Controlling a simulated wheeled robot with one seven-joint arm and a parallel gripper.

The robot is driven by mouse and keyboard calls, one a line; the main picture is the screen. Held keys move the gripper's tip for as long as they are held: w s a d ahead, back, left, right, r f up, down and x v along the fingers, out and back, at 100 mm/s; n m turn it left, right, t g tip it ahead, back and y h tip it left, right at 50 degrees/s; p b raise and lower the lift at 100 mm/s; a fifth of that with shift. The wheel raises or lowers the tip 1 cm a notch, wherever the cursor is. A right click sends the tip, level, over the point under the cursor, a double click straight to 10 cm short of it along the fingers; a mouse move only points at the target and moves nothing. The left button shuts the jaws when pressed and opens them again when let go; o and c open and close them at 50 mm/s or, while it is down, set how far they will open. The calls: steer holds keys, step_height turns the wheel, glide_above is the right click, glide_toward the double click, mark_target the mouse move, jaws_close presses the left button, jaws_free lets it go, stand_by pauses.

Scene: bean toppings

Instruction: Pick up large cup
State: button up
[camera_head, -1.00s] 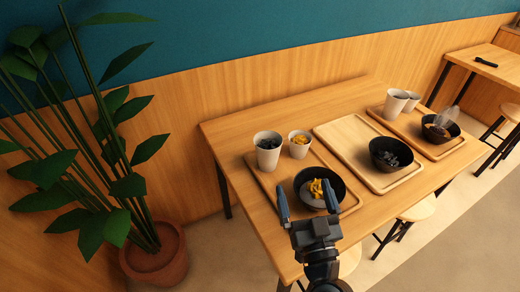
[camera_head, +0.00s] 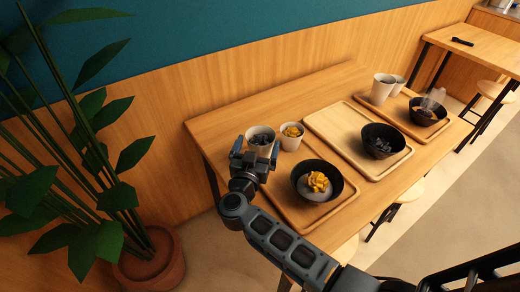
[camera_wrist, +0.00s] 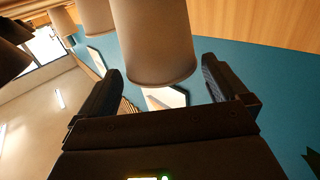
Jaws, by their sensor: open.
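The large cup (camera_head: 262,133) is pale, holds dark contents, and stands at the left end of the table. My gripper (camera_head: 257,148) is open right in front of it, with a blue-tipped finger on each side in the head view. In the wrist view the large cup (camera_wrist: 153,38) fills the upper middle, between the open fingers (camera_wrist: 163,82) or just beyond their tips. I see no clear contact. The gripper hides the cup's lower part in the head view.
A smaller cup with yellow topping (camera_head: 291,139) stands close on the right. A dark bowl with yellow topping (camera_head: 304,190) sits on the same wooden tray (camera_head: 322,214). An empty-sided tray (camera_head: 332,127) with another bowl (camera_head: 380,148) lies further right. A potted plant (camera_head: 150,265) stands left.

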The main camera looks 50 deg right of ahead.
mark_target(263, 127)
steer(key=x, duration=0.4)
steer(key=shift+w+d+f, duration=0.15)
steer(key=c, duration=1.4)
steer(key=s+d+r+p, duration=0.3)
steer(key=s+d+r, duration=0.5)
steer(key=r, duration=0.3)
steer(key=shift+d, duration=0.15)
steer(key=shift+s, duration=0.1)
steer(key=shift+r, duration=0.1)
